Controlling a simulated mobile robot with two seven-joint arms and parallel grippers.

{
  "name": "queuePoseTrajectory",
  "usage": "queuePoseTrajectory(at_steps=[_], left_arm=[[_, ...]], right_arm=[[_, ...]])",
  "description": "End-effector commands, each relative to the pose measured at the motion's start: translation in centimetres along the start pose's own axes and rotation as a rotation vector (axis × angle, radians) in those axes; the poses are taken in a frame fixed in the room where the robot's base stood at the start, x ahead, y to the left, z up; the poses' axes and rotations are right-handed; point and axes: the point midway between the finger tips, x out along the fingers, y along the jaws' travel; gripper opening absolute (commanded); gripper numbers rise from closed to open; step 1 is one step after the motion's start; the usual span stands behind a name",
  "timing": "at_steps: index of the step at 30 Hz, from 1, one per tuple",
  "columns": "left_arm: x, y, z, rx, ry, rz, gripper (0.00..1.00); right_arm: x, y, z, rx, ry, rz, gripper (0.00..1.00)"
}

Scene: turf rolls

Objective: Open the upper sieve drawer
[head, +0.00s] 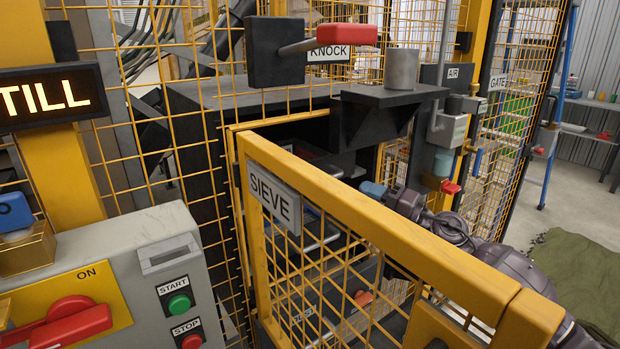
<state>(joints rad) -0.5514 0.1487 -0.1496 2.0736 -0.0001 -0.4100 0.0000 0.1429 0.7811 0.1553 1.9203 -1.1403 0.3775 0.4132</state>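A yellow mesh door with a SIEVE sign (274,199) stands swung out toward me in the head view. Behind it is a dark cabinet (200,150) with an opening under its top. Through the mesh I see a pale bar (322,240), which looks like a drawer handle. Another pale bar lies lower down. Mesh and rail cover much of the drawers, so I cannot tell how far any is out. My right arm comes in from the lower right behind the door's top rail. Its gripper end (374,189) is mostly hidden by the rail. My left gripper is out of view.
A grey control box (130,270) with START and STOP buttons and a red switch stands at lower left. A red-handled KNOCK lever (345,35) and a grey cup (401,69) are above. AIR fittings (447,130) are right of the cabinet.

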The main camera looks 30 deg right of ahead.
Motion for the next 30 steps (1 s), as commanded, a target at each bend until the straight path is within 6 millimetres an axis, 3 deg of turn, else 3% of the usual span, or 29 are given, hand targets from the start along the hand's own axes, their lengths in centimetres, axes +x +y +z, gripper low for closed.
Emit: queuePoseTrajectory(at_steps=[18, 30], left_arm=[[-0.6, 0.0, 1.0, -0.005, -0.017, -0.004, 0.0], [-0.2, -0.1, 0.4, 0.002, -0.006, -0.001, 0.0]], right_arm=[[8.6, 0.2, 0.0, 0.002, -0.001, 0.005, 0.4], [10.6, 0.1, 0.0, 0.001, -0.001, 0.003, 0.4]])
